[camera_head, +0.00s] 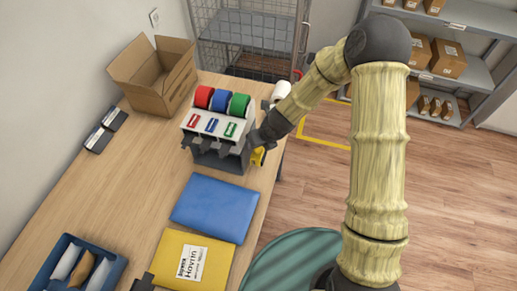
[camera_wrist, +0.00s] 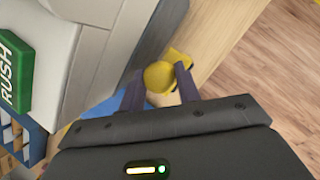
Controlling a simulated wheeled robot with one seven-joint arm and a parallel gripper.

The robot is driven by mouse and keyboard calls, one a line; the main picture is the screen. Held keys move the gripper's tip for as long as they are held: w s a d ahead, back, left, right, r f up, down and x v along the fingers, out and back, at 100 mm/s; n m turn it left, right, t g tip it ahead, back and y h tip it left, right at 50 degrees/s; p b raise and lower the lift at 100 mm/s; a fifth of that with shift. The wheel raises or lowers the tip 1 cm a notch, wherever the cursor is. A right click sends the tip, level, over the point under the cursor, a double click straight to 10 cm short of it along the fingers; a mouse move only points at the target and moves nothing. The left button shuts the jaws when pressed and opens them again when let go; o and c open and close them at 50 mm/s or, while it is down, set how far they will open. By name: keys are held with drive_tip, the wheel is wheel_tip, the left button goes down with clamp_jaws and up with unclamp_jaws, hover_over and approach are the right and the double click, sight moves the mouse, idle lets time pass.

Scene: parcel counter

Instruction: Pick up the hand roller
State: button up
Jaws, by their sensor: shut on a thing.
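My gripper (camera_wrist: 160,82) is shut on a yellow thing with a rounded end (camera_wrist: 158,76), which I take to be the hand roller. A flatter yellow part shows just beyond it in the wrist view. In the head view, the yellow thing (camera_head: 258,157) shows just below my gripper (camera_head: 259,145), at the right side of the tape dispenser and near the table's right edge. Much of it is hidden by the gripper and dispenser. I cannot tell whether it touches the table.
The grey dispenser (camera_head: 220,160) with red, blue and green rolls stands close on the left. A blue mailer (camera_head: 215,207) and yellow mailer (camera_head: 165,257) lie nearer. An open carton (camera_head: 150,95) and a blue bin (camera_head: 112,278) stand left. Bare tabletop (camera_head: 120,185) lies between them.

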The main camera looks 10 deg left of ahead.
wheel_tip(320, 180, up, 14)
drive_tip(key=p, duration=0.3)
drive_tip(key=shift+f, duration=0.25)
